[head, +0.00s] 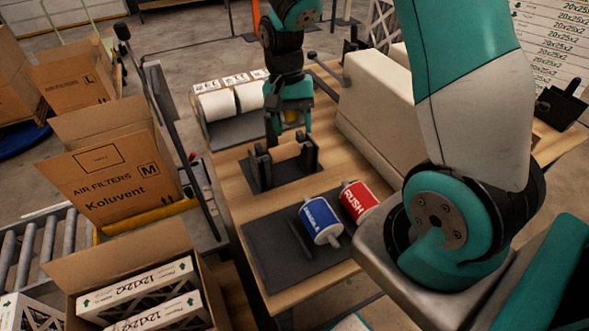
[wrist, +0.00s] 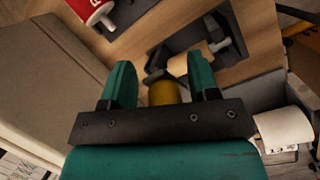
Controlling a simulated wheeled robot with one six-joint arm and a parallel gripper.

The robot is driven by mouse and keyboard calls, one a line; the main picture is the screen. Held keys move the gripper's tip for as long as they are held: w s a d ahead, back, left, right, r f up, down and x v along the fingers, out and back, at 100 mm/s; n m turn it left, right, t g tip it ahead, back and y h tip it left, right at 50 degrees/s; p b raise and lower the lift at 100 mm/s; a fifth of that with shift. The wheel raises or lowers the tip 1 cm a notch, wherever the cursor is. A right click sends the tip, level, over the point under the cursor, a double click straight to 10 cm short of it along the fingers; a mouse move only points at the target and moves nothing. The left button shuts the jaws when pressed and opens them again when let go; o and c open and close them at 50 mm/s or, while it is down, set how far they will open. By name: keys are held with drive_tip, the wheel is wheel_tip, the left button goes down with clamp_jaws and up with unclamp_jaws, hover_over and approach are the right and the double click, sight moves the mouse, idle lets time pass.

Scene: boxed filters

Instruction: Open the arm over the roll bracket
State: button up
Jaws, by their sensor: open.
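The dark roll bracket (head: 262,179) stands on the wooden table, with two upright ends and a pale tan bar or core (head: 284,151) between them. In the wrist view the bracket (wrist: 155,60) lies beyond my fingertips, with a grey end piece beside the tan part (wrist: 183,64). Its pivoting arm cannot be told apart clearly. My gripper (head: 289,132) is open just behind and above the bracket. In the wrist view its teal fingers (wrist: 161,78) stand apart, with a yellow cylinder (wrist: 163,93) visible between and beyond them; contact cannot be told.
Two white rolls (head: 217,105) sit in a dark tray behind. A blue roll (head: 320,220) and a red RUSH roll (head: 359,200) lie on a dark mat (head: 283,265) in front. A large beige machine (head: 385,100) stands right. Cartons (head: 118,180) are left.

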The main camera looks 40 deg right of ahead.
wheel_tip(320, 180, down, 5)
drive_tip(key=s+t+b, duration=0.1)
drive_tip(key=t+b, duration=0.2)
drive_tip(key=b, duration=0.5)
wheel_tip(320, 180, up, 19)
drive_tip(key=s+a+f+n+y+p, duration=0.3)
drive_tip(key=s+a+n+p, duration=0.1)
drive_tip(key=s+a+n, duration=0.9)
drive_tip(key=shift+s+a+f+n, duration=0.2)
drive_tip(key=shift+s+a+n, duration=0.2)
drive_tip(key=shift+s+a, duration=0.85)
drive_tip(key=shift+w+a, duration=0.1)
drive_tip(key=shift+w, duration=0.05)
